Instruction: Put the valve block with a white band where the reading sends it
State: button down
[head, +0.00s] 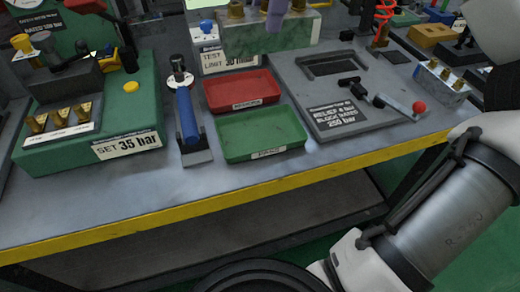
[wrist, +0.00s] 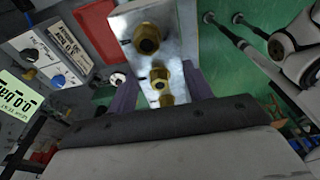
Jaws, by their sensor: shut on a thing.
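A silvery valve block (head: 262,34) with brass fittings is at the top of the head view, its face reflecting green. A purple finger of my gripper (head: 277,14) lies against it. In the wrist view the block (wrist: 183,33) sits between the two purple fingers of my gripper (wrist: 162,98), which is shut on it. I cannot make out a white band on it. A second silvery block (head: 443,85) with brass fittings stands at the right. A red tray (head: 241,86) and a green tray (head: 262,138) lie mid-bench. A lit green display (wrist: 18,97) is at the wrist view's left, its digits hard to read.
A green fixture (head: 45,157) marked "SET 35 bar" stands at left. A blue-handled tool (head: 187,118) lies beside the trays. A grey fixture (head: 300,92) with a recess and red-knobbed lever (head: 419,107) is right of them. A "TEST LIMIT" sign (head: 228,62) stands behind the red tray.

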jog(key=shift+s+a+f, duration=0.1)
jog(key=shift+a, duration=0.35)
jog(key=shift+a+f+b, duration=0.1)
jog(key=shift+f+b, duration=0.05)
jog(key=shift+b, duration=0.15)
notch_tip(320, 180, down, 19)
jog(key=shift+f+b, duration=0.2)
jog(key=shift+b, duration=1)
jog(key=shift+f, duration=0.1)
jog(key=c, duration=0.6)
grip_release()
jog(key=shift+s+f, duration=0.1)
jog(key=r, duration=0.4)
jog(key=d+r+p, duration=0.1)
jog(key=r, duration=0.7)
jog(key=shift+w+d+r, duration=0.1)
jog(key=shift+w+d, duration=0.2)
jog(key=shift+d, duration=0.05)
